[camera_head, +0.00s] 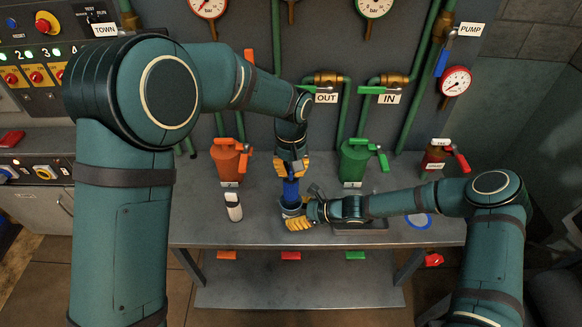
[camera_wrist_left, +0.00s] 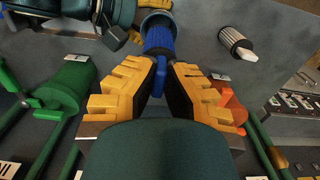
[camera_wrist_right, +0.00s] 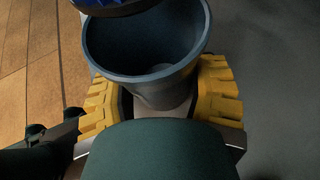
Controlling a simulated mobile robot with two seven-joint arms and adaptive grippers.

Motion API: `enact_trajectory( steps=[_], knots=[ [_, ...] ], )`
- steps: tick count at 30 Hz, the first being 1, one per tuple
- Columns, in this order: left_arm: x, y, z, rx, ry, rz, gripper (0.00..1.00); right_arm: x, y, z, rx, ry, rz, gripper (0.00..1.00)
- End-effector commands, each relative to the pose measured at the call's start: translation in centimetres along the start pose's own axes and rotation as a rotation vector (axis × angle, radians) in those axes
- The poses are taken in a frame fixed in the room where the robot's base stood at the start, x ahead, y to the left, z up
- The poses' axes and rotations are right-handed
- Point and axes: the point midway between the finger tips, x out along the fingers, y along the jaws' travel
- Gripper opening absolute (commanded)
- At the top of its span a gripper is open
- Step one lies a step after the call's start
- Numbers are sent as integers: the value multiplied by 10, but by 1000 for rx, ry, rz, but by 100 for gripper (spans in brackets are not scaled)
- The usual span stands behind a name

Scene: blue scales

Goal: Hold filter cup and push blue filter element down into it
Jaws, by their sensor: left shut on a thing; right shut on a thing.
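The blue filter element (camera_head: 291,192) hangs upright from my left gripper (camera_head: 291,172), which is shut on its upper end. It also shows pleated between the yellow fingers in the left wrist view (camera_wrist_left: 159,40). The blue-grey filter cup (camera_wrist_right: 150,75) stands upright, with my right gripper (camera_head: 303,220) shut around its lower part from the right. In the right wrist view the cup's mouth is open and looks empty, and the dark lower end of the filter element (camera_wrist_right: 120,6) is over the far side of its rim. The exact gap between them is unclear.
An orange canister (camera_head: 227,160) and a green canister (camera_head: 354,163) stand behind.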

Motion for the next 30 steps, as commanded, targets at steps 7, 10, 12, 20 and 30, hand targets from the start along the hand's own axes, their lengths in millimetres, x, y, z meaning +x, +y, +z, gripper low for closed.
enact_trajectory(
  steps=[7, 10, 12, 20, 30],
  knots=[
    [0, 0, 0, 0, 1, 0, 0, 0, 0, -1, 0, 1, 0, 42],
    [1, 0, 0, 0, 0, 0, 0, 0, 0, -1, 0, 1, 0, 42],
    [3, 0, 0, 0, 0, 0, 0, 0, 0, -1, 0, 1, 0, 42],
    [12, 0, 0, 0, 0, 0, 0, 0, 0, 0, 0, 1, 0, 42],
    [25, 0, 0, 0, 0, 0, 0, 0, 0, 0, 0, 1, 0, 42]
  ],
)
